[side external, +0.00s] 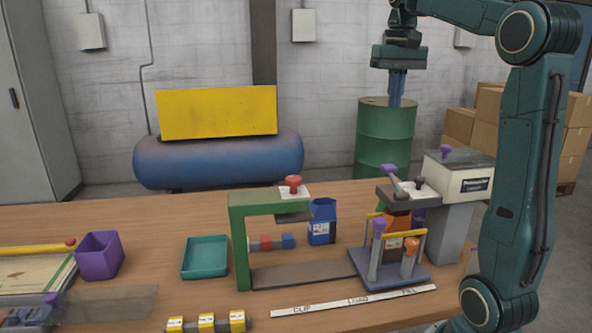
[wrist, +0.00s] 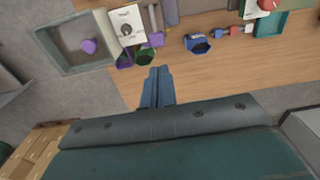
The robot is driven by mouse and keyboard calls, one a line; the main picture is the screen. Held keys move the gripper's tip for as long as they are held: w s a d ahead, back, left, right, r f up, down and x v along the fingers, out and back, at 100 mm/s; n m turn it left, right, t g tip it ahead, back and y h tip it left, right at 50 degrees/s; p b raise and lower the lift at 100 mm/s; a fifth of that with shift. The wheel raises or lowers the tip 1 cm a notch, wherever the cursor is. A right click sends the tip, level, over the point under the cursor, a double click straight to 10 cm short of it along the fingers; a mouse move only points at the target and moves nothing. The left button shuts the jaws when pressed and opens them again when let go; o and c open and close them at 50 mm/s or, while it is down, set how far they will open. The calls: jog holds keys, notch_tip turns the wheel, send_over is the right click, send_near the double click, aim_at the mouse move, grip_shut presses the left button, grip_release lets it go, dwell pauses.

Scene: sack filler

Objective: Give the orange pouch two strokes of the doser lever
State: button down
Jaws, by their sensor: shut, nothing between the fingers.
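My gripper (side external: 396,104) hangs high at the back, in front of the green drum in the side view, with its blue fingers together and empty. The fingers also show in the wrist view (wrist: 157,72), pointing toward the bench and apart from everything. The orange pouch (side external: 396,222) stands under the doser head, partly hidden by the yellow bar and posts of the carriage (side external: 390,277). I cannot make it out in the wrist view. The doser lever (side external: 389,170) has a purple knob and is tilted up to the left above the head. The doser hopper (side external: 460,180) stands right of it.
A blue pouch (side external: 321,225) stands left of the doser, beside a green press frame (side external: 240,245) with a red knob. A teal tray (side external: 205,258), purple bin (side external: 100,257) and yellow clips (side external: 206,322) lie further left. A purple item is partly hidden behind the carriage.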

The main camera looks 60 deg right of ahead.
aim_at(383, 166)
jog(key=shift+s+d+r, duration=0.1)
jog(key=shift+d, duration=0.25)
dwell(0.3)
jog(key=shift+f, duration=7.05)
jog(key=shift+w+d+f+g+y, duration=0.3)
jog(key=shift+f+g+y, duration=0.05)
jog(key=shift+f, duration=0.35)
jog(key=shift+w+d+f+g+y, duration=0.3)
jog(key=shift+w+f+g+y, duration=0.1)
jog(key=shift+f, duration=0.35)
jog(key=shift+w+d+f+g+y, duration=0.25)
jog(key=shift+d+f+g+y, duration=0.1)
jog(key=shift+f, duration=0.35)
jog(key=w+d+v, duration=0.1)
jog(key=v, duration=1.3)
jog(key=shift+w+d+f, duration=0.25)
jog(key=shift+w+d, duration=0.1)
